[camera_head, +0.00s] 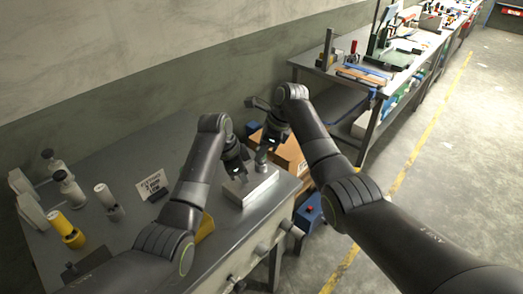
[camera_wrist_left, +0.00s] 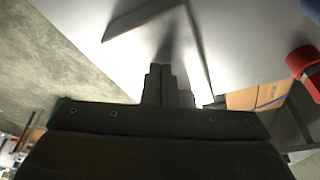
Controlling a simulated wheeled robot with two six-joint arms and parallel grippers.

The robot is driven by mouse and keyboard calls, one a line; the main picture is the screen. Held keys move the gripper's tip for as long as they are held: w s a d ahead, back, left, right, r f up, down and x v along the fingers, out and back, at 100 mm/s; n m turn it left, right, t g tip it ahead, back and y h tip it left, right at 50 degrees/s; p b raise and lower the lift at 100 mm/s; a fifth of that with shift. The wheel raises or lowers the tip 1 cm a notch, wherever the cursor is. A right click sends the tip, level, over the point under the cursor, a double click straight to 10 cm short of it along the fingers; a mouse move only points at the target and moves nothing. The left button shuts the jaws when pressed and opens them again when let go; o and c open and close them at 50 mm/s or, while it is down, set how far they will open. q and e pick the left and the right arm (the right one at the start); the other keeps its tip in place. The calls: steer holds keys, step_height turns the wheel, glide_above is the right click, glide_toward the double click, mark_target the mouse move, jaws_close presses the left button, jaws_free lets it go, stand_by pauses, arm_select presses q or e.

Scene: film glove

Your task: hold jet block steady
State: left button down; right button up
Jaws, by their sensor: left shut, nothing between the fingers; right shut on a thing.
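The jet block appears to be the pale silver rectangular block (camera_head: 255,187) on the metal bench near its right end. My left gripper (camera_head: 241,178) is shut and empty, pointing down at the block's left part. In the left wrist view its closed fingers (camera_wrist_left: 168,85) reach toward a pale, smooth surface; I cannot tell whether they touch it. My right gripper (camera_head: 264,155) is above the block's far side, shut on a small metallic piece (camera_head: 260,160) that is mostly hidden by the fingers.
A cardboard box (camera_head: 290,153) is behind the right gripper. A red cylinder (camera_wrist_left: 304,62) shows in the left wrist view.

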arm_select(q)
steer(key=shift+s+f, duration=0.2)
steer(key=shift+f, duration=0.15)
arm_select(e)
steer(key=shift+r, duration=0.1)
steer(key=shift+r, duration=2.2)
steer(key=shift+r, duration=0.1)
steer(key=shift+r, duration=1.4)
arm_select(q)
steer(key=shift+w+r, duration=0.25)
steer(key=shift+r, duration=1)
arm_select(e)
steer(key=shift+w+f, duration=0.1)
steer(key=shift+w, duration=0.05)
arm_select(q)
steer(key=shift+r, duration=1.45)
